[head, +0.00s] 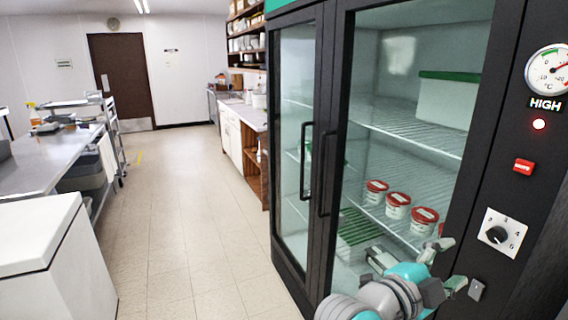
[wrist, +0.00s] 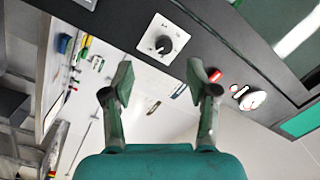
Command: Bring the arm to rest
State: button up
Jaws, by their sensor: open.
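My gripper (head: 460,267) is at the lower right in the head view, in front of the fridge and beside its dark control panel. In the wrist view its two fingers (wrist: 160,78) are spread apart with nothing between them. My grey and teal arm reaches up from the bottom edge of the head view. A black knob on a white numbered plate (head: 497,235) is just above and right of the fingers. The knob also shows beyond the fingertips in the wrist view (wrist: 164,45), apart from them.
The panel carries a red button (head: 523,167), a lit red lamp (head: 539,124), a "HIGH" sign (head: 545,103) and a round gauge (head: 548,73). The glass-doored fridge (head: 334,130) holds red-lidded tubs (head: 397,206). A steel counter (head: 40,157) and white chest (head: 45,240) stand left. The aisle floor is clear.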

jog(key=a+f+n+t+y, duration=0.3)
jog(key=f+n+t+y, duration=0.3)
jog(key=f+n, duration=0.9)
jog(key=s+a+f+n+t+y, duration=0.2)
jog(key=s+a+f+n+y, duration=0.25)
jog(key=s+f, duration=0.65)
jog(key=s+a+f+n+y, duration=0.4)
jog(key=s+f+y, duration=0.25)
jog(key=s, duration=0.55)
jog(key=a+v, duration=0.1)
jog(key=v, duration=1.2)
jog(key=shift+s+a+n+g, duration=0.15)
jog(key=shift+s+n+g, duration=0.15)
jog(key=shift+s+n, duration=0.1)
jog(key=shift+r, duration=0.15)
